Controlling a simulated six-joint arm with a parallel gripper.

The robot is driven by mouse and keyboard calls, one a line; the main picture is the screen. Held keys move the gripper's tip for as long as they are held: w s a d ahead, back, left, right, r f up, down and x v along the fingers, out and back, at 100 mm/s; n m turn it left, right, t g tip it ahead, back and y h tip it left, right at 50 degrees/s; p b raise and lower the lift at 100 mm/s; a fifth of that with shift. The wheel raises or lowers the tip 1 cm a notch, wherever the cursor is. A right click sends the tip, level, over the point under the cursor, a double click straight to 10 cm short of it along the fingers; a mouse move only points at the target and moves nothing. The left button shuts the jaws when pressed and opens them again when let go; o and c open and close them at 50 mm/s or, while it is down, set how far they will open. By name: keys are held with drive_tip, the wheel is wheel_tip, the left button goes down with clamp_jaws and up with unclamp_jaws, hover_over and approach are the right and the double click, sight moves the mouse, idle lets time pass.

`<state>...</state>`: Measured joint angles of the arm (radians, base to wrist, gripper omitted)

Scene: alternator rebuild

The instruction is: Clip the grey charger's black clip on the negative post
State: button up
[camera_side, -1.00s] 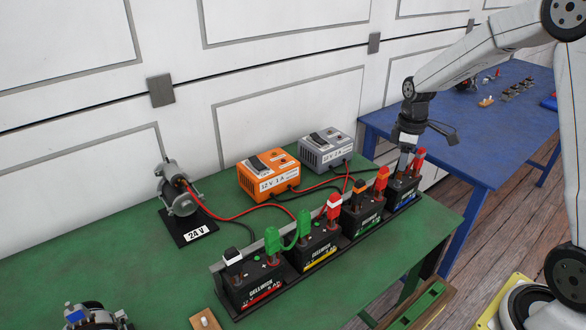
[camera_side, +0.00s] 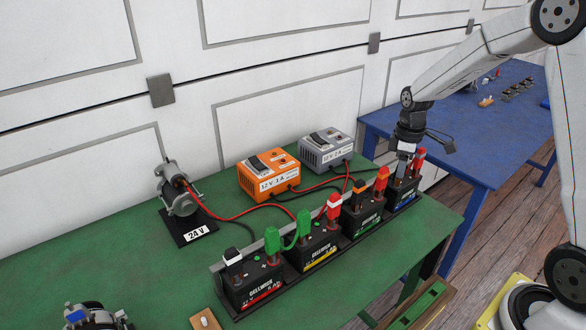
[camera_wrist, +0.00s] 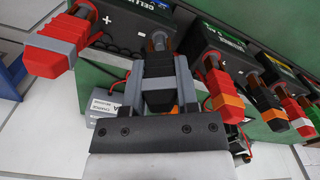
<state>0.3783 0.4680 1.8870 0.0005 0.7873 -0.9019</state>
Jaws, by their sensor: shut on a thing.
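My gripper (camera_side: 403,168) is shut on the grey charger's black clip, above the far-right battery (camera_side: 402,190). In the wrist view my gripper (camera_wrist: 158,70) has the black clip (camera_wrist: 158,100) with its grey band between its fingers. The clip's jaws are at the negative post (camera_wrist: 158,40); I cannot tell whether they fully grip it. The red clip with a grey band (camera_wrist: 55,42) sits on the same battery near the plus mark. It also shows in the side view (camera_side: 419,157). The grey charger (camera_side: 326,150) stands at the back of the green table.
The orange charger (camera_side: 268,172) stands left of the grey one. Several batteries stand in a row in a black rack, with orange-banded and white-banded clips and a green link (camera_side: 288,240) on them. A motor marked 24 V (camera_side: 180,198) is at left.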

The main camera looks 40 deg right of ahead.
drive_tip(key=shift+f, duration=0.1)
drive_tip(key=o, duration=1)
drive_tip(key=shift+c, duration=0.2)
drive_tip(key=shift+r, duration=4.25)
